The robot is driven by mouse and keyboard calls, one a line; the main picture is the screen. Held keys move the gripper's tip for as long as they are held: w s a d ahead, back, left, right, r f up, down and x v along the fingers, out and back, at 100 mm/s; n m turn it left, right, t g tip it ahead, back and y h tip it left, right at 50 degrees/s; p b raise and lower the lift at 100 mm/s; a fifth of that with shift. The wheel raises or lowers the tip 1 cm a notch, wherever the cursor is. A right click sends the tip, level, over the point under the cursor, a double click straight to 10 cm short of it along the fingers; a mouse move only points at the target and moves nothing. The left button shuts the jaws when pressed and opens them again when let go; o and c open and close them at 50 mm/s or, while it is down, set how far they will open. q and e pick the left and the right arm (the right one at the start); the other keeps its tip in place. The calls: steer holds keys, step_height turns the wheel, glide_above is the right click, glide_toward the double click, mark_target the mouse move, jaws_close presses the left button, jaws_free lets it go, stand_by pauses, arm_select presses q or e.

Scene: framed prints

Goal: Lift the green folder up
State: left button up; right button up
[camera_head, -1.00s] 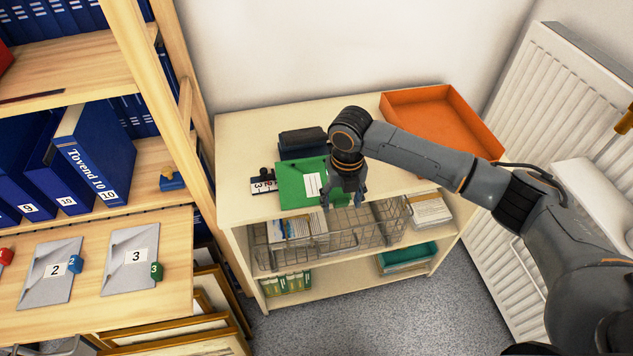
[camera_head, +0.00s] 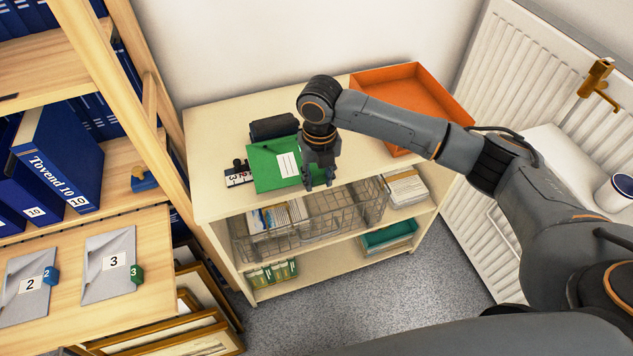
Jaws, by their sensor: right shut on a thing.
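The green folder (camera_head: 268,168) lies on the top of the low cream shelf unit, with a white label facing up. My right gripper (camera_head: 318,183) points down at the folder's right edge, near the front edge of the unit's top. It is shut on the folder's edge, though the contact itself is hard to see. The folder looks flat or nearly flat; I cannot tell whether it is raised. My left gripper is not in view.
A black case (camera_head: 274,127) is behind the folder and a small numbered stamp (camera_head: 238,173) is left of it. An orange tray (camera_head: 412,105) sits at the back right. A wire basket (camera_head: 325,217) is on the shelf below. A wooden bookcase (camera_head: 120,70) stands at left.

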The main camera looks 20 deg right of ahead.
steer(key=s+a+r, duration=0.8)
steer(key=s+r, duration=0.2)
steer(key=s, duration=0.1)
steer(key=shift+s+r+b, duration=0.25)
steer(key=shift+s+b, duration=0.05)
steer(key=shift+b, duration=0.1)
step_height(320, 180, up, 6)
steer(key=p, duration=0.7)
stand_by(0.8)
stand_by(0.4)
